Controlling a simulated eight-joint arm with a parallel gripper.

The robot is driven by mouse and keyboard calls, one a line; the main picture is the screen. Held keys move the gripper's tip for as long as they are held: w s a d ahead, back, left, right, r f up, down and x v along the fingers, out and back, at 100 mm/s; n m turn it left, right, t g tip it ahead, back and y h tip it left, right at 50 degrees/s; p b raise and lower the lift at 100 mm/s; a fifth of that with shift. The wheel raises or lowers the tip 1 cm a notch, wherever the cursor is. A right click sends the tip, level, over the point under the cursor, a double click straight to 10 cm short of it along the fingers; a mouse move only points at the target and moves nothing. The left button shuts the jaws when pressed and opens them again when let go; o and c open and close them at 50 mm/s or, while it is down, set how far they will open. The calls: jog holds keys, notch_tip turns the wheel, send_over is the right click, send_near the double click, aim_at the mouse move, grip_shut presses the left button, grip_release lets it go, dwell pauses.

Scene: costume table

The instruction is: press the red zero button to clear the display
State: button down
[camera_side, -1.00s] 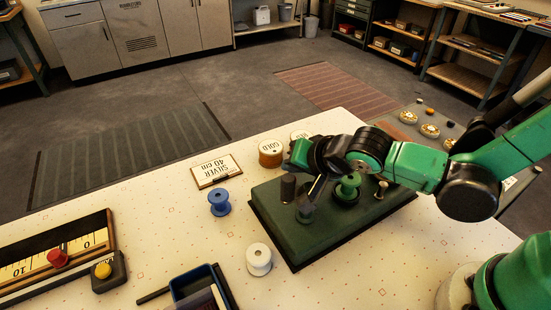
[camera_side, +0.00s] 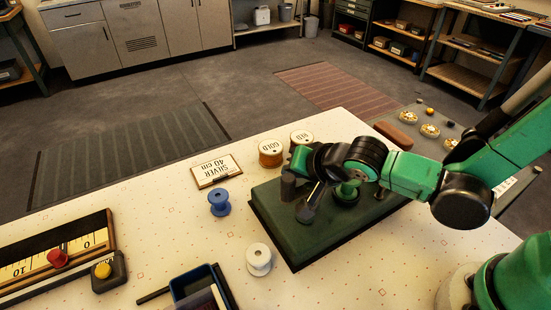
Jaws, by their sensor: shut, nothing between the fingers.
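A red knob-like piece (camera_side: 57,258) sits on a pale scale strip (camera_side: 28,265) marked 0 and 10 in a dark wooden frame at the left. A small black box with a yellow button (camera_side: 103,270) stands just right of it. I cannot tell whether the red piece is a button, and no lit display can be made out. My gripper (camera_side: 307,212) is shut and empty, low over the green block (camera_side: 290,245), far to the right of the red piece. A green spool (camera_side: 347,192) is on the block, partly hidden by my arm.
A blue spool (camera_side: 219,203) and a white spool (camera_side: 259,259) stand left of the block. A card reading SILVER 40 cm (camera_side: 216,171) and spools labelled GOLD (camera_side: 271,153) and RED (camera_side: 302,140) are behind. A dark blue bin (camera_side: 195,288) is at the front. Table is clear between card and scale.

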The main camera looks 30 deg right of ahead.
jog(key=shift+f, duration=0.3)
dwell(0.4)
jog(key=shift+s, duration=0.1)
jog(key=shift+r, duration=0.9)
jog(key=shift+r, duration=0.15)
jog(key=shift+r, duration=2.4)
